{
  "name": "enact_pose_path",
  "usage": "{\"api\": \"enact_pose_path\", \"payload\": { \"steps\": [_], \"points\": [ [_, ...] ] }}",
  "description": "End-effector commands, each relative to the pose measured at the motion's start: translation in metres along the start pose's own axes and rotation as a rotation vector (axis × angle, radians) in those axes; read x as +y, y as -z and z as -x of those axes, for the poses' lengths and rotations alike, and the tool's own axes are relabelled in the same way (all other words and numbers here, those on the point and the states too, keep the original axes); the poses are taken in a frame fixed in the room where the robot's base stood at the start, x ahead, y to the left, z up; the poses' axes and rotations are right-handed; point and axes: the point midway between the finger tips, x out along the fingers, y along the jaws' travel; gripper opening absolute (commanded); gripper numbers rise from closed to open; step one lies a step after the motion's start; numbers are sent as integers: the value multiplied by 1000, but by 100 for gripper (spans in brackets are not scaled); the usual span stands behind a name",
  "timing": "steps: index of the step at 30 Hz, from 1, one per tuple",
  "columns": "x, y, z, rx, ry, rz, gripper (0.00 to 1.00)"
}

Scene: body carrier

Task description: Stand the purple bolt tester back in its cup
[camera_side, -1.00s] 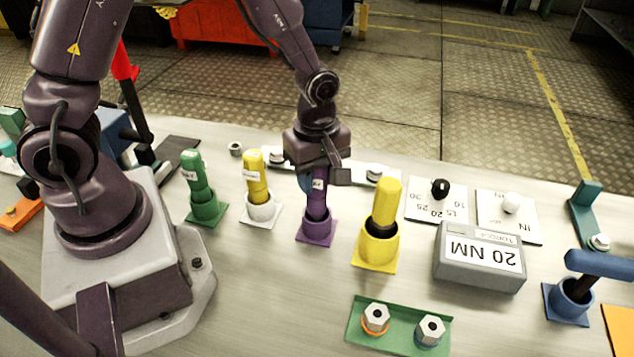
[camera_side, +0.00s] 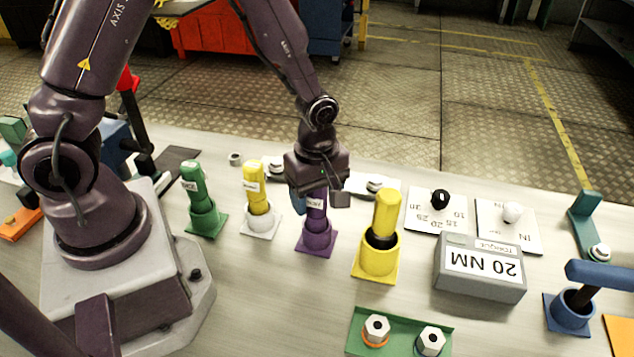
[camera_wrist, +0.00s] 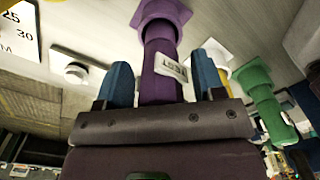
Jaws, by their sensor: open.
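The purple bolt tester (camera_side: 316,216) stands upright with its lower end inside its purple cup (camera_side: 316,239). A white label shows on its shaft. My gripper (camera_side: 319,199) is over its top, and its upper end is hidden by the gripper. In the wrist view the tester (camera_wrist: 160,85) stands between the two blue fingers of my gripper (camera_wrist: 162,88), with gaps on both sides. The fingers are open. The purple cup (camera_wrist: 162,12) shows at the top of the wrist view.
A yellow-handled tool in a white cup (camera_side: 261,220) stands close on the left, with a green one (camera_side: 194,183) beyond. A larger yellow tool (camera_side: 386,212) stands close on the right. A grey 20 NM box (camera_side: 480,268) is farther right.

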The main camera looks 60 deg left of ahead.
Motion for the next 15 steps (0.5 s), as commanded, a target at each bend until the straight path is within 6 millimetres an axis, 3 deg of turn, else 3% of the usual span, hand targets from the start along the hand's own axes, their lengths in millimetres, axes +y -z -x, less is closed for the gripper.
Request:
{"api": "enact_pose_path", "payload": {
  "steps": [5, 15],
  "points": [
    [1, 0, 17, 1, -5, 0, 62],
    [0, -4, 93, -1, -8, -1, 62]
  ]
}}
